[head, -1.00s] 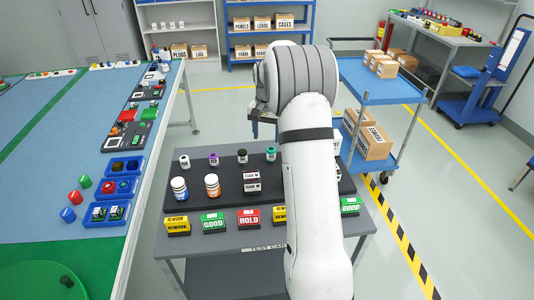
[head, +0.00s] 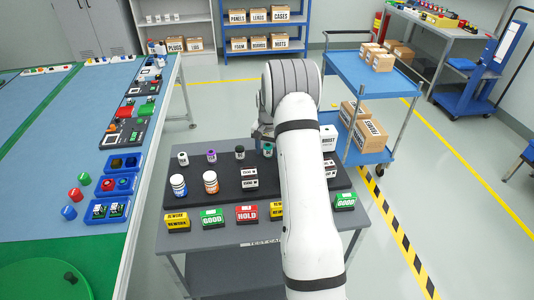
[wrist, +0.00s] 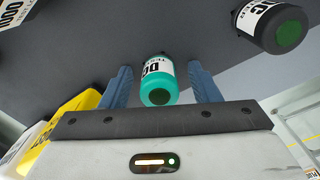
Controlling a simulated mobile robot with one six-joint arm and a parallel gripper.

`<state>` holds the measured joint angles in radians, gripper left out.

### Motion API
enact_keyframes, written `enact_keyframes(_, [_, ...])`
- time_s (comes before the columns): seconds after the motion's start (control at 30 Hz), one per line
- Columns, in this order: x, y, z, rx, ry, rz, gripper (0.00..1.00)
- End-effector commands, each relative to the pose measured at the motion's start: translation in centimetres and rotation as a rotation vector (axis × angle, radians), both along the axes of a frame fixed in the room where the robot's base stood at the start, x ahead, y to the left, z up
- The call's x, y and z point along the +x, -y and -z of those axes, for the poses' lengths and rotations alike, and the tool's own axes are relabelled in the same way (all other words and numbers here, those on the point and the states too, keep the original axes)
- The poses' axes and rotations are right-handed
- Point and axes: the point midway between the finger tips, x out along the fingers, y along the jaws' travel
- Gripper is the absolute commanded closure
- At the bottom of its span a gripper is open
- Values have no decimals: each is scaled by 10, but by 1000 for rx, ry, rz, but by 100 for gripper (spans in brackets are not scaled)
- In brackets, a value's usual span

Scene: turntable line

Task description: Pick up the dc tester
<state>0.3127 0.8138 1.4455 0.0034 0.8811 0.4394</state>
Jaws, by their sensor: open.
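The dc tester is a small teal cylinder with a white label reading DC (wrist: 158,80). It also shows in the head view (head: 268,150), on the dark board beside my arm. In the wrist view my gripper (wrist: 161,87) is open, with one blue finger on each side of the tester. Gaps show between the tester and both fingers, and neither touches it. In the head view my fingertips are mostly hidden by my arm.
A black cylinder (wrist: 270,27) stands to the right of the tester in the wrist view. The dark board (head: 218,178) holds several other bottles and small boxes. Coloured signs, including a red HOLD sign (head: 247,214), line the cart's front edge. A blue trolley (head: 370,82) stands behind.

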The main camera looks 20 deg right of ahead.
Motion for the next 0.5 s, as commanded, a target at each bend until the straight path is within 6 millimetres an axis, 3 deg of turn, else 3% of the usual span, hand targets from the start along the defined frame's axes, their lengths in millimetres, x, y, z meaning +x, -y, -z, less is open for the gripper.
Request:
enact_keyframes(0.13, [0,0,0,0,0,-1,45])
enact_keyframes(0.5, [0,-1,-1,0,0,-1,75])
